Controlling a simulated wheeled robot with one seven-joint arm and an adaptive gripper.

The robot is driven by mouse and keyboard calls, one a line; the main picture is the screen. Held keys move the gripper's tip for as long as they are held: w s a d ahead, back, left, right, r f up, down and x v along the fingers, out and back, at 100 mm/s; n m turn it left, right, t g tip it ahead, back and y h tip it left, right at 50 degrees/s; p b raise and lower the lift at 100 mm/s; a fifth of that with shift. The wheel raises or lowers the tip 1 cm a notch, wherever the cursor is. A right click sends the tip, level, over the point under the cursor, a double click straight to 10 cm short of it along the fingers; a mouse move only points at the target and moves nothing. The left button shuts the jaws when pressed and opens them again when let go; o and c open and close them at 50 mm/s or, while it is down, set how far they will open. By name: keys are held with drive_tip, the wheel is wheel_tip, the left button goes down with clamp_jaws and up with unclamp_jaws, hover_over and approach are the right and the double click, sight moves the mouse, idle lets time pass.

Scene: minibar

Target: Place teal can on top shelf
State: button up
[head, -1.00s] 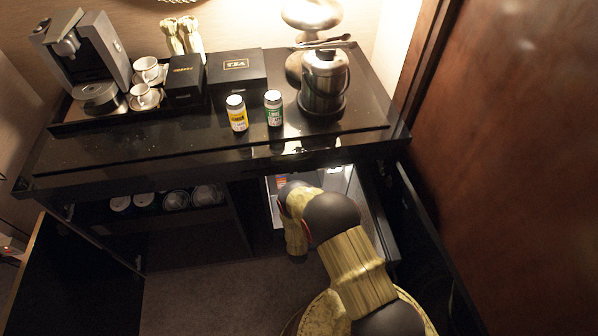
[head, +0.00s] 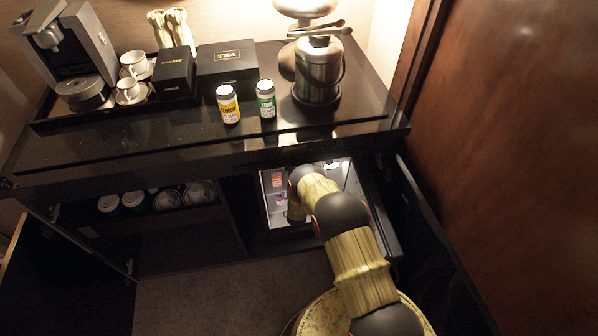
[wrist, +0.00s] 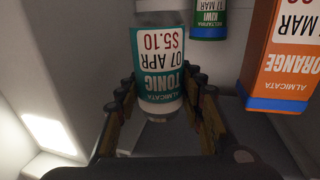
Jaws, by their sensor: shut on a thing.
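In the head view my arm reaches into the lit minibar fridge (head: 276,215) under the counter. My gripper and the teal can are hidden there behind my arm. I cannot tell from these views which shelf the can is at.
A green-labelled kiwi container (wrist: 209,20) and an orange carton (wrist: 283,60) are close on the right in the wrist view. The open fridge door (head: 425,215) stands to the right. The counter (head: 180,150) above holds a lemon can (head: 228,105) and a lime can (head: 266,100).

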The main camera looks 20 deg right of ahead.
wheel_tip(320, 180, down, 3)
drive_tip(key=shift+s+r+b, duration=0.1)
drive_tip(key=shift+b, duration=0.3)
drive_tip(key=shift+r, duration=0.15)
drive_tip(key=o, duration=1.3)
drive_tip(key=shift+s+a, duration=0.15)
drive_tip(key=p+v, duration=0.4)
drive_tip(key=v, duration=0.7)
drive_tip(key=shift+s+a, duration=0.15)
drive_tip(key=shift+s, duration=0.2)
